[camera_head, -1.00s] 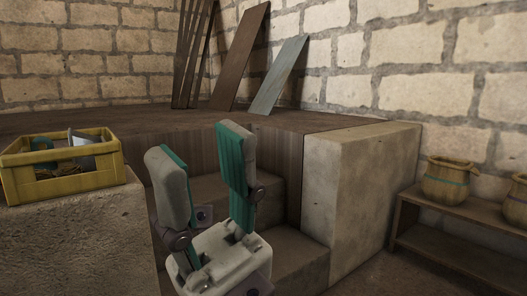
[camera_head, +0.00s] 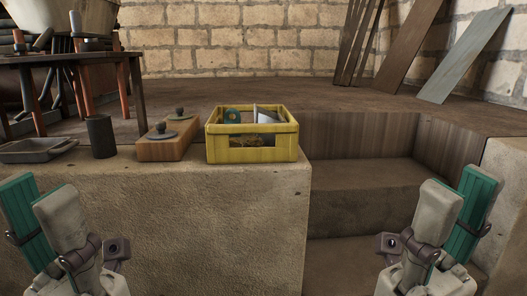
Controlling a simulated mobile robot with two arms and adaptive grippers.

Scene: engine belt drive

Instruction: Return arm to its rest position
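My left gripper (camera_head: 46,205) is at the lower left in the head view. Its grey and teal-padded fingers stand upright and apart, with nothing between them. My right gripper (camera_head: 457,205) is at the lower right, in front of the steps. Its fingers also point up, apart and empty. Both grippers are clear of the objects on the stone ledge. Most of both arms is out of view.
A yellow crate (camera_head: 253,148) with items in it stands on the stone ledge (camera_head: 215,215). Beside it are a wooden block with knobs (camera_head: 168,148), a dark cylinder (camera_head: 101,137) and a metal tray (camera_head: 40,151). A dark table (camera_head: 75,58) stands behind. Boards lean at the back right.

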